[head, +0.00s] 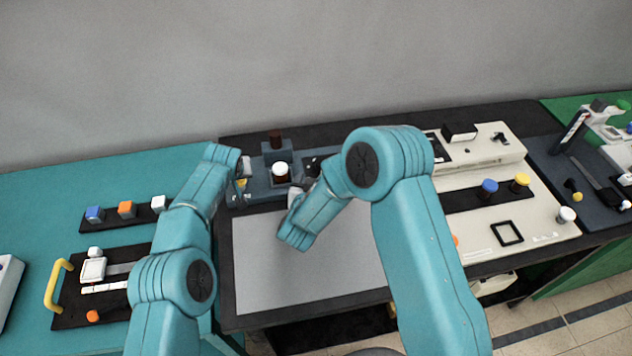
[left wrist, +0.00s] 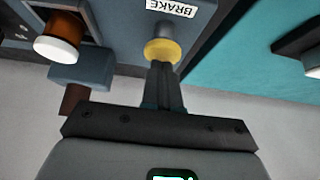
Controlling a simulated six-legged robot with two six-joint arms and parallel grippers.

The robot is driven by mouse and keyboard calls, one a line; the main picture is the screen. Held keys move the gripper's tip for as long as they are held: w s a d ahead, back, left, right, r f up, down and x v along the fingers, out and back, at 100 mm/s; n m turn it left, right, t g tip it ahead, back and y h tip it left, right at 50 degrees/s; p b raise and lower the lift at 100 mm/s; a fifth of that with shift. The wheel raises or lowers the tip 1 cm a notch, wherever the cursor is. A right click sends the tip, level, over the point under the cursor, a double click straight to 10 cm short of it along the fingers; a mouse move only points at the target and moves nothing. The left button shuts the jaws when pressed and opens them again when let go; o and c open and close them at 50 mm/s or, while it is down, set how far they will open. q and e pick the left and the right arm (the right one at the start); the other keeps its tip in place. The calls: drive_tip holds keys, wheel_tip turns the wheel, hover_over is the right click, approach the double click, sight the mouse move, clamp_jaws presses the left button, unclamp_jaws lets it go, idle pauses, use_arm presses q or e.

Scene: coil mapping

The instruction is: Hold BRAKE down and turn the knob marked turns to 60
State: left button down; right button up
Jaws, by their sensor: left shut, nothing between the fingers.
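The BRAKE label (left wrist: 172,8) is on a blue-grey panel in the left wrist view, beside a round yellow button (left wrist: 163,50). My left gripper (left wrist: 163,68) is shut and empty, its fingertips at the yellow button; they seem to touch it, but I cannot tell how far it is pressed. In the head view my left gripper (head: 241,186) is at the left end of the blue-grey device (head: 258,188). My right gripper (head: 297,194) is at the device's front, right of a white-topped brown cylinder (head: 280,170); its fingers are unclear. No turns marking is readable.
A grey mat (head: 265,265) lies clear before the device. A dark strip with blue, orange and white cubes (head: 127,209) and a yellow-handled board (head: 65,300) are at left. A cream panel (head: 545,205) with blue and yellow knobs is at right.

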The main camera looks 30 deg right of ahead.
idle(0.3)
use_arm(q)
wheel_tip(320, 180, up, 8)
idle(0.9)
drive_tip(key=shift+f, duration=0.1)
idle(0.4)
